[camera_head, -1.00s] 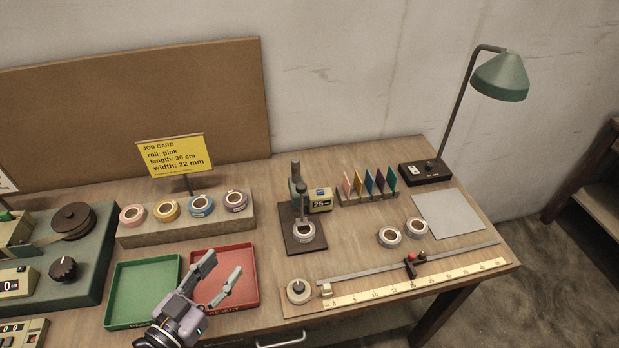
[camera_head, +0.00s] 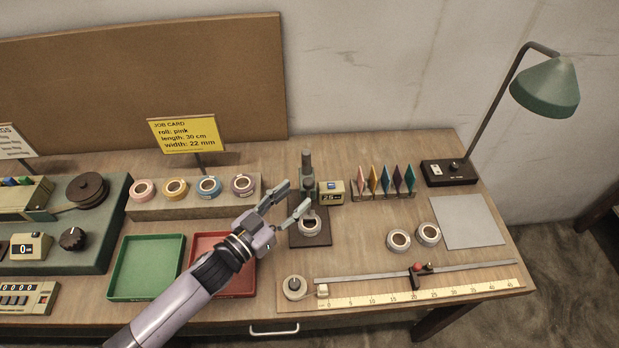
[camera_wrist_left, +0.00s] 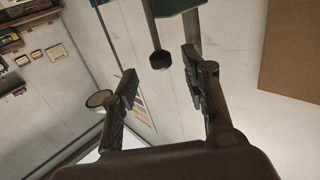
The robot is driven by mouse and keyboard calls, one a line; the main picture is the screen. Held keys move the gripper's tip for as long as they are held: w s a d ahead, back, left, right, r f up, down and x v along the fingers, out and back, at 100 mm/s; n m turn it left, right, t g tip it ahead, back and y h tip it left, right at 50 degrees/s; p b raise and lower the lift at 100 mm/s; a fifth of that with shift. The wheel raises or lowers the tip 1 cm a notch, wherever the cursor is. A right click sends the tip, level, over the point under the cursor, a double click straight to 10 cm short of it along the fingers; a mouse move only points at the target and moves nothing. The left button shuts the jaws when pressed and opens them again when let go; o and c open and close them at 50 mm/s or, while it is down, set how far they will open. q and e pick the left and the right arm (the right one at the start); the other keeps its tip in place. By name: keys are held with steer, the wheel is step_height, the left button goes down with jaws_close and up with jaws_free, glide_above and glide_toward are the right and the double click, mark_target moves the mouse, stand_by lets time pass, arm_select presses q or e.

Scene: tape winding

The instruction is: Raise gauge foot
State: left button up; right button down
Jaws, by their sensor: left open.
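The thickness gauge (camera_head: 307,166) stands mid-bench, with a green-grey column, a dark base plate (camera_head: 296,239) and a small display box (camera_head: 332,192). A white tape roll (camera_head: 310,228) sits on its base plate. My left gripper (camera_head: 297,196) is open at the gauge's front left, its fingertips close to the column and partly covering the foot area. In the left wrist view, a rod with a dark round end (camera_wrist_left: 160,60) shows between or just beyond the open fingers; contact cannot be told. My right gripper is not in view.
Several tape rolls sit on a wooden block (camera_head: 245,207). Coloured cards (camera_head: 386,182) stand right of the gauge. A ruler with slider (camera_head: 417,276) runs along the front edge.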

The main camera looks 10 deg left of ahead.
mark_target(306, 188)
arm_select(q)
steer(key=x, duration=0.3)
steer(key=shift+w+r+p, duration=0.1)
steer(key=shift+r+p, duration=0.1)
steer(key=shift+p, duration=0.1)
steer(key=shift+x, duration=1.1)
steer(key=shift+w+d+f, duration=0.15)
steer(key=shift+w, duration=0.05)
steer(key=shift+w+d, duration=0.1)
steer(key=shift+c, duration=2.6)
jaws_close()
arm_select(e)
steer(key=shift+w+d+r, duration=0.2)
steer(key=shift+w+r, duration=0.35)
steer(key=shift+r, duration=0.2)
